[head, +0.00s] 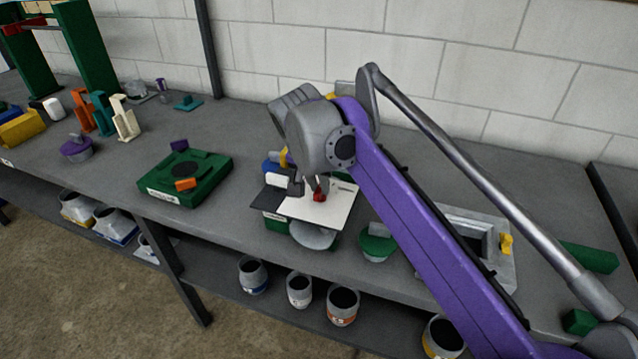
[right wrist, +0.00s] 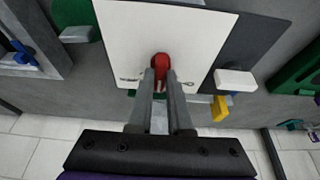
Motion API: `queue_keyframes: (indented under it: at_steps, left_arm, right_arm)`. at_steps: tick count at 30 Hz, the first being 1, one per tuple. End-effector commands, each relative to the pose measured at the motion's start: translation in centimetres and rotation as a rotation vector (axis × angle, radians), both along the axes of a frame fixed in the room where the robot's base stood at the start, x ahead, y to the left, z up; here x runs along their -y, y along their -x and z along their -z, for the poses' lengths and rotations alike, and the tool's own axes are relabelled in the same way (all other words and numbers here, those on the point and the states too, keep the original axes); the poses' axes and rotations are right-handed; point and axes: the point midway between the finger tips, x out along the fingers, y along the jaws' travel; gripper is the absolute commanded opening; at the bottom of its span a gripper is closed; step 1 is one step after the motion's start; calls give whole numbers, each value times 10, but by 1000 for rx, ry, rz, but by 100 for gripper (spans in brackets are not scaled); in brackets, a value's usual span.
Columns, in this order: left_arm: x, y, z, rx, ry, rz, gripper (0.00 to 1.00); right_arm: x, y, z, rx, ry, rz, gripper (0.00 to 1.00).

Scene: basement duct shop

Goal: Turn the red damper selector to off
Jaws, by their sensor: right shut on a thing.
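The red damper selector (head: 319,195) is a small red knob on a white panel (head: 335,210). In the right wrist view the knob (right wrist: 160,60) stands near the panel's lower edge (right wrist: 200,25). My right gripper (head: 316,184) reaches down from above onto it. Its two fingers (right wrist: 161,76) are shut on the knob, one on each side, hiding part of it. Small dark marks flank the knob on the panel, too small to read. The knob's pointing direction is unclear. My left gripper is not in view.
A dark plate (right wrist: 250,45), a white block (right wrist: 235,79) and a yellow part (right wrist: 221,108) sit beside the panel. A green box (head: 215,165) stands left on the bench, and a grey frame with a yellow handle (head: 506,245) right. Bare bench lies between box and panel.

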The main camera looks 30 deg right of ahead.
Motion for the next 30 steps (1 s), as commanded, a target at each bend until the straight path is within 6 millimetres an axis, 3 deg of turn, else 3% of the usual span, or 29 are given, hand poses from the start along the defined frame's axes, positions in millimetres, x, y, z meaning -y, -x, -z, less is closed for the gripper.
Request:
queue_keyframes:
  at_steps: [11,30]
  left_arm:
    - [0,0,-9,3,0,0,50]
    - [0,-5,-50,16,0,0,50]
  right_arm:
    - [1,1,-2,1,-1,-75,0]
    - [4,2,-3,3,1,-576,0]
